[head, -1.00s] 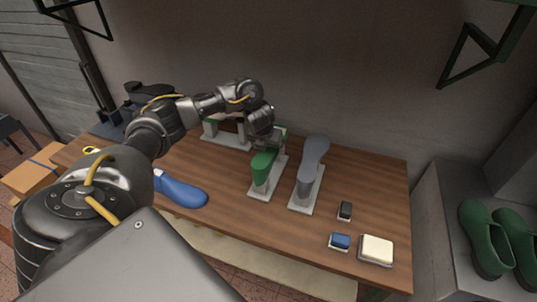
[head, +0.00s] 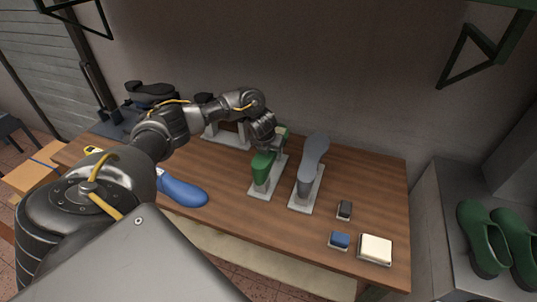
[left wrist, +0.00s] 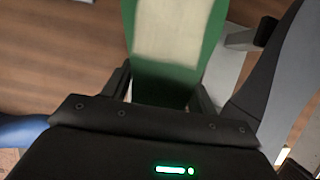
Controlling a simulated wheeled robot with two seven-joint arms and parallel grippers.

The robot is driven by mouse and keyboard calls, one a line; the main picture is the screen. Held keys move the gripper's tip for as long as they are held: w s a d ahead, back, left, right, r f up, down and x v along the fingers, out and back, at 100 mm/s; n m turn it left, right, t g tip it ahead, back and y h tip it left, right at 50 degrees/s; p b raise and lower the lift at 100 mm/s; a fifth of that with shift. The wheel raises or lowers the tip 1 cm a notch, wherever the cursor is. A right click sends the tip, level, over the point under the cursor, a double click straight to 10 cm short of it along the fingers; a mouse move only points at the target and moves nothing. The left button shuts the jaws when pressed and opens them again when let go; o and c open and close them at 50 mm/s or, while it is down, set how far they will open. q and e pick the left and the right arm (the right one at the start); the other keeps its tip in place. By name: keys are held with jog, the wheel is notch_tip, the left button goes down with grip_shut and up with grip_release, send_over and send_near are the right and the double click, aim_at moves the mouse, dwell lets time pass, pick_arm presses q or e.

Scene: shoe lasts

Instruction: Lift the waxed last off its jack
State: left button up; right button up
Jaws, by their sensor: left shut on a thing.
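A green last (head: 262,164) with a pale patch on its upper face sits at a grey jack (head: 266,192) in the middle of the bench. It also fills the top middle of the left wrist view (left wrist: 160,82), pale patch facing the camera. My left gripper (head: 272,146) is shut on the green last, its fingers on either side. I cannot tell whether there is a gap between last and jack. My right gripper is not in view.
A grey last (head: 315,150) on its own jack stands close to the right. A blue last (head: 183,192) lies at the front left. A dark block (head: 344,209), a blue block (head: 339,240) and a cream block (head: 376,249) lie at the front right. Another stand (head: 222,136) is behind my arm.

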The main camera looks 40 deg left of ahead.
pick_arm(q)
jog(key=shift+w+r, duration=0.1)
jog(key=shift+r, duration=0.05)
jog(key=shift+c, duration=0.5)
jog(key=shift+r, duration=0.6)
jog(key=r, duration=0.1)
jog(key=s+r+b, duration=0.1)
jog(key=r, duration=0.1)
jog(key=shift+s+a+r, duration=0.3)
jog(key=shift+a, duration=0.05)
jog(key=s+a+r+p, duration=0.1)
jog(key=s+a+r, duration=0.3)
jog(key=s+r, duration=0.4)
jog(key=s, duration=0.3)
jog(key=shift+s, duration=0.35)
